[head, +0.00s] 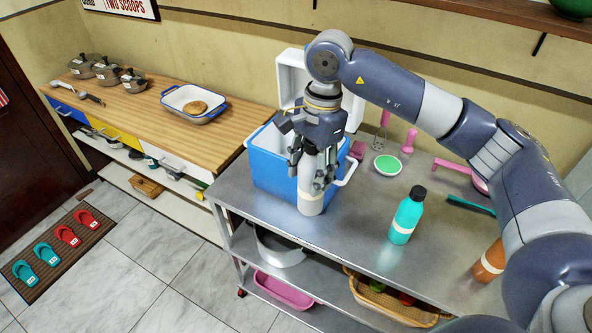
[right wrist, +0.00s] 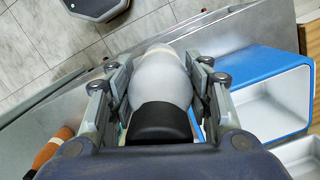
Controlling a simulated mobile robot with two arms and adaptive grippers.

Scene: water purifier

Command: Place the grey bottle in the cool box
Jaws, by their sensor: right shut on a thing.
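The grey bottle (head: 311,188) is upright in my right gripper (head: 313,170), which is shut around its upper part. In the head view it is in front of the cool box's right part; I cannot tell whether its base touches the table. The bottle (right wrist: 160,80) with its black cap also shows between the fingers (right wrist: 158,92) in the right wrist view. The blue cool box (head: 270,168) stands open on the metal table, its white lid (head: 290,75) raised behind. Its white interior (right wrist: 265,110) shows beside the bottle in the wrist view. My left gripper is not in view.
A teal bottle (head: 406,215) and an orange bottle (head: 489,262) stand on the metal table (head: 350,240). A green-and-white bowl (head: 387,166) and pink utensils (head: 410,140) lie behind. A wooden counter (head: 140,110) with pots and a baking dish (head: 193,102) is at left.

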